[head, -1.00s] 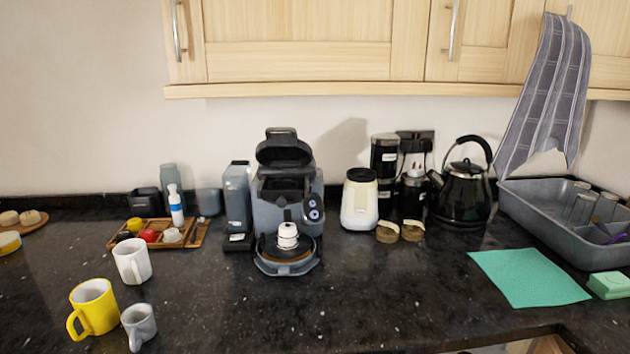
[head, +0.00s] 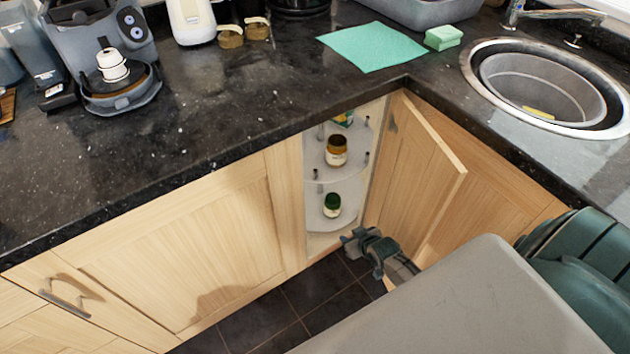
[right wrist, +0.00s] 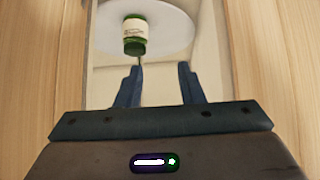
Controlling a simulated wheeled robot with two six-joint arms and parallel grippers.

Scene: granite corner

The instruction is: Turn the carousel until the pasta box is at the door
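The corner cabinet's carousel (head: 318,220) shows through the open doorway in the head view, with pale rounded shelves. A jar with a brown-yellow top (head: 336,150) stands on the middle shelf and a green jar (head: 332,205) on the lower one. A green and yellow item (head: 344,119) is partly hidden under the worktop on the upper shelf; I cannot tell whether it is the pasta box. My right gripper (head: 352,238) is low in front of the doorway. In the right wrist view its fingers (right wrist: 160,86) are apart and empty, with the green jar (right wrist: 135,34) beyond them. My left gripper is out of view.
The cabinet door (head: 415,170) stands open to the right of the doorway. The dark worktop (head: 220,110) overhangs the cabinets. A round sink (head: 540,85) is at the right. The dark tiled floor (head: 315,295) is clear in front of the cabinets.

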